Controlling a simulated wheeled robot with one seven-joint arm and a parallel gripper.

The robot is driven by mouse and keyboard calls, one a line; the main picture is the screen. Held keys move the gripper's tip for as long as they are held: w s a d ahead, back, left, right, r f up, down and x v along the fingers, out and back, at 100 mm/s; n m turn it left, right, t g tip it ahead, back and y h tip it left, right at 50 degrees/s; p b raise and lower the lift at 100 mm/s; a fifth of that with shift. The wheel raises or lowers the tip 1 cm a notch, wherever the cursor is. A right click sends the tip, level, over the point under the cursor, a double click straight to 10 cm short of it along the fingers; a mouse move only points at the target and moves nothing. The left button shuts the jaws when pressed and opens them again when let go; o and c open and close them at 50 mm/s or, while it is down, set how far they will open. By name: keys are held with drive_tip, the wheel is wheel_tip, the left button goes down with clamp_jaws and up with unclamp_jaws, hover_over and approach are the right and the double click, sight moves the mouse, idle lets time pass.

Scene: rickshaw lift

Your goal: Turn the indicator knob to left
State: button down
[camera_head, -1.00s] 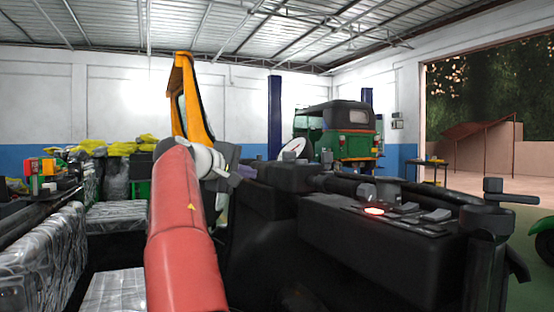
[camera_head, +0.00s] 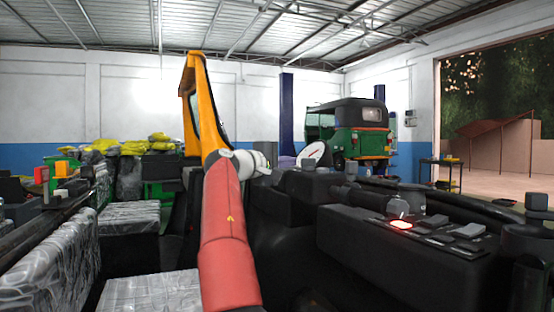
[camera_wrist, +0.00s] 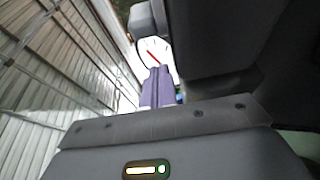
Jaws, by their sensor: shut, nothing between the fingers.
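My red and white arm reaches forward in the head view. At its end, my gripper shows in the wrist view (camera_wrist: 156,88) as two mauve fingers, shut together and empty. They point towards a white dial with a red needle (camera_wrist: 156,52), which also shows in the head view (camera_head: 313,153). In the head view, black handlebar controls (camera_head: 340,185) stand right of my arm. I cannot tell which part is the indicator knob. I see no contact between the fingers and a knob.
A black switch box (camera_head: 375,245) with a glowing red button (camera_head: 401,224) and several grey switches fills the right front. A large dark grey housing (camera_wrist: 225,45) crowds my gripper at right. Plastic-wrapped seats (camera_head: 130,218) lie left. A green rickshaw (camera_head: 360,140) stands behind.

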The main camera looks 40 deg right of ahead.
sight(299, 171)
drive_tip(key=shift+s+a+r, duration=0.15)
drive_tip(key=shift+s+a, duration=0.2)
drive_tip(key=shift+a, duration=0.05)
drive_tip(key=shift+s, duration=0.5)
drive_tip(key=shift+s+a, duration=0.3)
drive_tip(key=shift+s, duration=0.6)
drive_tip(key=shift+s+f+b, duration=0.1)
drive_tip(key=shift+f+b, duration=0.1)
drive_tip(key=shift+b, duration=0.15)
drive_tip(key=n+t+b, duration=0.1)
drive_tip(key=s+t+b, duration=0.1)
drive_tip(key=t, duration=0.1)
drive_tip(key=shift+s+a+f+n, duration=0.2)
drive_tip(key=shift+a+n, duration=0.1)
drive_tip(key=shift+n, duration=0.1)
drive_tip(key=shift+s+r+n+t+y+b, duration=0.15)
drive_tip(key=shift+n+t+y+b, duration=0.1)
drive_tip(key=shift+n+t, duration=0.25)
drive_tip(key=shift+s+r+n+t+y+b, duration=0.1)
drive_tip(key=shift+s+n+t+y+b, duration=0.15)
drive_tip(key=shift+t, duration=0.35)
drive_tip(key=n+t, duration=0.1)
drive_tip(key=n+t+y, duration=0.1)
drive_tip(key=t, duration=0.1)
drive_tip(key=shift+s+n+y+p, duration=0.2)
drive_tip(key=shift+n+y+p, duration=0.05)
drive_tip(key=shift+y+p, duration=0.05)
